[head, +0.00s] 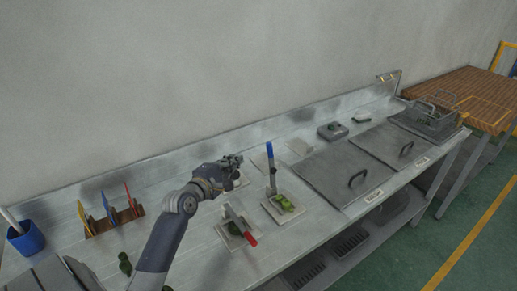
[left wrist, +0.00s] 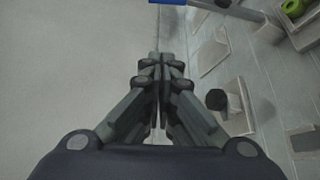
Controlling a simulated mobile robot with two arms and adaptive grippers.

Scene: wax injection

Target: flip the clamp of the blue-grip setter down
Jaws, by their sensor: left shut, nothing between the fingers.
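The blue-grip setter (head: 272,180) stands on a pale square plate (head: 291,214) with a green piece on it. Its lever is upright, with the blue grip at the top. The blue grip (left wrist: 168,2) also shows at the top edge of the left wrist view, just beyond the fingertips. A second setter with a red grip (head: 251,241) sits to its left, its lever lying low. My left gripper (head: 238,161) is shut and empty, left of the upright blue grip and apart from it. Its closed fingers (left wrist: 160,62) fill the middle of the left wrist view. My right gripper is not seen.
Two grey lidded tanks (head: 340,168) with handles lie right of the setters. A rack with coloured tools (head: 112,218) and a blue cup (head: 26,238) stand at the left. A wire basket (head: 430,119) is at the far right. The wall runs behind the bench.

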